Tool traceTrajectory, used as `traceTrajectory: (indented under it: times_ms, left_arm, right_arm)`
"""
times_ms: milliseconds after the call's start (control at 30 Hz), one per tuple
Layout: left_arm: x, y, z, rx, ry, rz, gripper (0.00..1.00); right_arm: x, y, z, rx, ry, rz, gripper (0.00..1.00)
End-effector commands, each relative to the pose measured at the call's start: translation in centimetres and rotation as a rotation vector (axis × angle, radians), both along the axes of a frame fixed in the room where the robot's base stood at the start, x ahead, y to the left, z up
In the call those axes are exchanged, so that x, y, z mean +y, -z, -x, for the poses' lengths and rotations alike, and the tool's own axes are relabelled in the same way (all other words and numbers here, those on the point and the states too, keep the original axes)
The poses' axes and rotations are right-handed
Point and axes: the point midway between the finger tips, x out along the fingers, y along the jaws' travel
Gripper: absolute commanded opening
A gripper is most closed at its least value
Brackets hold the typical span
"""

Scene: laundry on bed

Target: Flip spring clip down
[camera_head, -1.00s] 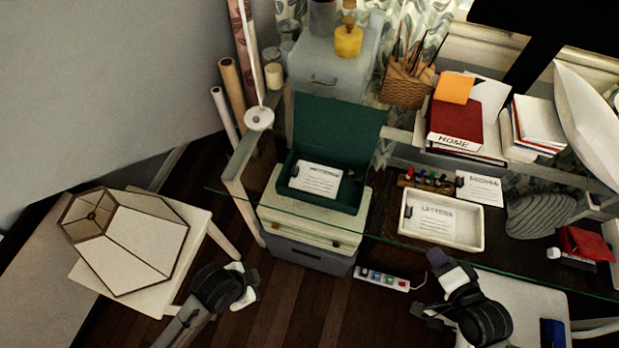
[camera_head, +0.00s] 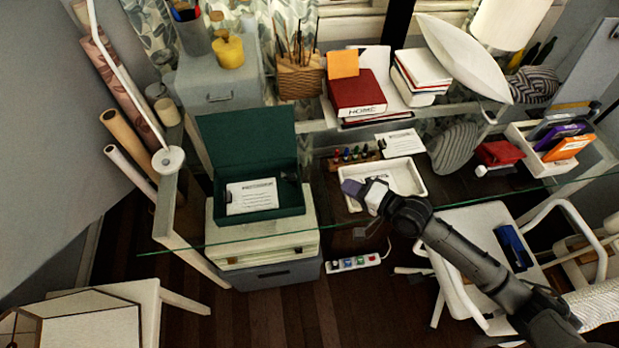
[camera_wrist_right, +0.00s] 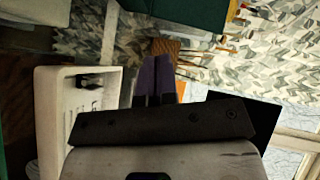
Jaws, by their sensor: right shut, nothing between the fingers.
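My right gripper (camera_head: 352,187) is shut and empty, with purple fingertips, at the left part of the white tray (camera_head: 415,168) on the glass desk. In the right wrist view its closed fingers (camera_wrist_right: 154,82) point away beside the tray (camera_wrist_right: 48,125). A small black clip (camera_wrist_right: 90,82) shows inside the tray, to the left of the fingers; I cannot tell its pose. In the head view my gripper hides that part of the tray. A small dark item, perhaps a clip (camera_head: 290,175), lies in the open green box (camera_head: 278,214) beside a printed card (camera_head: 250,196). My left gripper is out of view.
A row of coloured small items (camera_head: 355,154) and a card (camera_head: 400,142) lie behind the tray. A white chair (camera_head: 485,225) is below my right arm, and a power strip (camera_head: 353,263) is on the floor.

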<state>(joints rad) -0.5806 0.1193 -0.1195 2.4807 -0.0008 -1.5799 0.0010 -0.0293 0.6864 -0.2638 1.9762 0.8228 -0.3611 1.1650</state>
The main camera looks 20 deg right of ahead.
Motion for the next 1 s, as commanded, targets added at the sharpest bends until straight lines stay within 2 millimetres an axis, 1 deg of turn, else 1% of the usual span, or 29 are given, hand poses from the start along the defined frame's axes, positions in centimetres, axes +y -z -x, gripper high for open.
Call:
traceTrajectory:
  times_ms: [167,267,500,667,700,800,1000]
  left_arm:
    - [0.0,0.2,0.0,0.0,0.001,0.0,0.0]
    - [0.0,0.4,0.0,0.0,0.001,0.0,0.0]
    - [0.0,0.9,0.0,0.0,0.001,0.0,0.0]
    - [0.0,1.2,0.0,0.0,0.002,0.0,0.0]
    - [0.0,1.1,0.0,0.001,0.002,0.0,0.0]
    - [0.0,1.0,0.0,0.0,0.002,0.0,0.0]
    - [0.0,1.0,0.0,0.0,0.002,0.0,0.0]
  right_arm:
    - [0.7,0.3,-1.3,-0.002,0.0,-0.001,0.0]
    - [1.5,0.7,-2.7,-0.001,0.0,-0.002,0.0]
    - [3.7,1.7,-6.6,-0.002,-0.001,0.0,0.0]
    - [5.0,2.4,-8.8,-0.001,0.0,0.0,0.0]
    - [5.7,2.6,-8.7,0.001,-0.002,-0.002,0.0]
    - [6.8,2.9,-8.9,0.001,-0.001,-0.001,0.0]
    - [8.1,3.4,-9.2,0.001,0.0,0.001,0.0]
